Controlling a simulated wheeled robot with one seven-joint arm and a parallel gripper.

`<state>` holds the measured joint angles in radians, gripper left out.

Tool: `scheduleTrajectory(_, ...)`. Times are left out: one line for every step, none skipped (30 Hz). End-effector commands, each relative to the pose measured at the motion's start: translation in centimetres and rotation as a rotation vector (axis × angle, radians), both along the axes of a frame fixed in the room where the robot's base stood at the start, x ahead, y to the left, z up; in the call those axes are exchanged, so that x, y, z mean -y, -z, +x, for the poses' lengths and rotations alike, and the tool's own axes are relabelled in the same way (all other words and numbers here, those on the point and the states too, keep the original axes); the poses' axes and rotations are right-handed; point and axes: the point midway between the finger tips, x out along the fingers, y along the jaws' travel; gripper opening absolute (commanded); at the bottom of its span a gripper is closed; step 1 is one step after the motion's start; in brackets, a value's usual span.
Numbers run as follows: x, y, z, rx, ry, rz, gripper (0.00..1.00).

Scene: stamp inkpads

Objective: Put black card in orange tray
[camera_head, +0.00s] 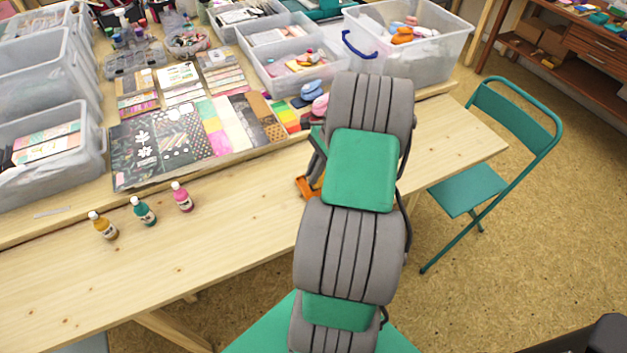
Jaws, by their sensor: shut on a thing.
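I cannot clearly make out a plain black card. Black sheets with white patterns (133,148) lie flat at the left of the paper samples, well left of the gripper.
Three small paint bottles (143,211) stand on the wooden table (215,245). Grey bins (60,165) stand at the left, and a clear bin (450,42) at the back right. A green folding chair (468,190) stands right of the table. The front of the table is mostly clear.

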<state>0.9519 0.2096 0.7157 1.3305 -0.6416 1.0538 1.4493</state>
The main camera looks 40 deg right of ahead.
Motion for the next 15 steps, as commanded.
scheduleTrajectory(0.1,0.8,0.1,-0.002,0.000,0.003,0.00)
scheduleTrajectory(0.1,1.4,0.1,-0.002,-0.001,0.004,0.00)
scheduleTrajectory(0.0,2.2,0.1,-0.002,-0.001,0.003,0.00)
scheduleTrajectory(0.1,2.6,0.1,-0.002,0.000,0.002,0.00)
scheduleTrajectory(0.1,3.0,0.1,-0.001,-0.001,0.001,0.00)
scheduleTrajectory(0.1,3.3,0.1,0.000,-0.002,0.001,0.00)
scheduleTrajectory(0.1,3.3,0.1,0.000,-0.002,0.000,0.00)
scheduleTrajectory(0.1,3.3,0.1,0.001,-0.002,0.000,0.00)
scheduleTrajectory(0.1,3.2,0.1,0.001,-0.002,0.000,0.00)
scheduleTrajectory(0.1,3.2,0.1,0.001,-0.002,0.000,0.00)
scheduleTrajectory(0.1,3.2,0.1,0.001,-0.002,0.000,0.00)
scheduleTrajectory(0.1,3.2,0.1,0.001,-0.002,0.000,0.00)
scheduleTrajectory(0.1,3.3,0.1,-0.001,-0.001,0.000,0.00)
scheduleTrajectory(0.1,3.4,0.1,-0.001,-0.001,0.000,0.00)
scheduleTrajectory(0.1,3.5,0.1,0.000,-0.001,0.001,0.00)
